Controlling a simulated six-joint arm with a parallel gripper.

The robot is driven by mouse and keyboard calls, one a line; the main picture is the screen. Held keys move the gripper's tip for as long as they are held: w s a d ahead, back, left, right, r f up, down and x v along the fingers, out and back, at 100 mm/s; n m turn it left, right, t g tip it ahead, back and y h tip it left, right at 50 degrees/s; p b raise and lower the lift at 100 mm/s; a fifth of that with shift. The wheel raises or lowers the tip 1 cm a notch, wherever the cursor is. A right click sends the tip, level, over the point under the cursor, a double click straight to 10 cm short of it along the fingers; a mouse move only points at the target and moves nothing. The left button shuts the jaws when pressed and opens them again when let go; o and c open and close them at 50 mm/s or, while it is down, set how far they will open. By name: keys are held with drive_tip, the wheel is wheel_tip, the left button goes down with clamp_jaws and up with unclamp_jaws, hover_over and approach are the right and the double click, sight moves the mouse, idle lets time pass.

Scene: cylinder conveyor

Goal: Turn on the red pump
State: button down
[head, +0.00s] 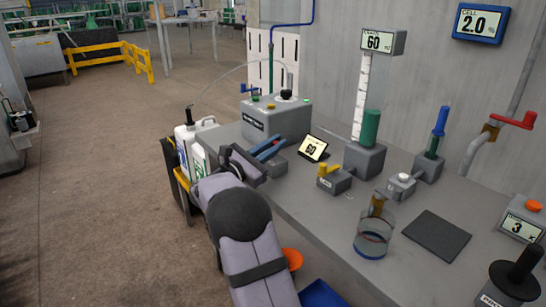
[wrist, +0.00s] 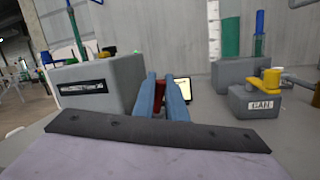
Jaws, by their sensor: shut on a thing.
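My gripper (head: 268,149) is over the near left part of the bench, its blue fingers pointing to the grey box. In the wrist view the fingers (wrist: 163,97) are close together around a dark red part (wrist: 160,98), which is mostly hidden between them. A small grey block (head: 291,164) sits just below the fingers; I cannot tell whether the red part is fixed to it. A larger grey box (head: 275,121) with a dark label, a green button and a black knob stands behind the fingers. No label naming the pump is readable.
A yellow-handled block (head: 333,180), labelled CAN in the wrist view, is farther right. A glass vessel (head: 373,240) and dark mat (head: 436,235) are on the bench (head: 300,205). A white canister (head: 193,135) is left.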

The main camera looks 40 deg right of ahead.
drive_tip(key=shift+s+f+m+b, duration=0.25)
drive_tip(key=shift+s+m+b, duration=0.05)
drive_tip(key=shift+m+b, duration=0.7)
drive_tip(key=c, duration=1.8)
unclamp_jaws()
drive_tip(key=shift+r, duration=0.1)
drive_tip(key=shift+a, duration=0.1)
drive_tip(key=shift+v, duration=3.65)
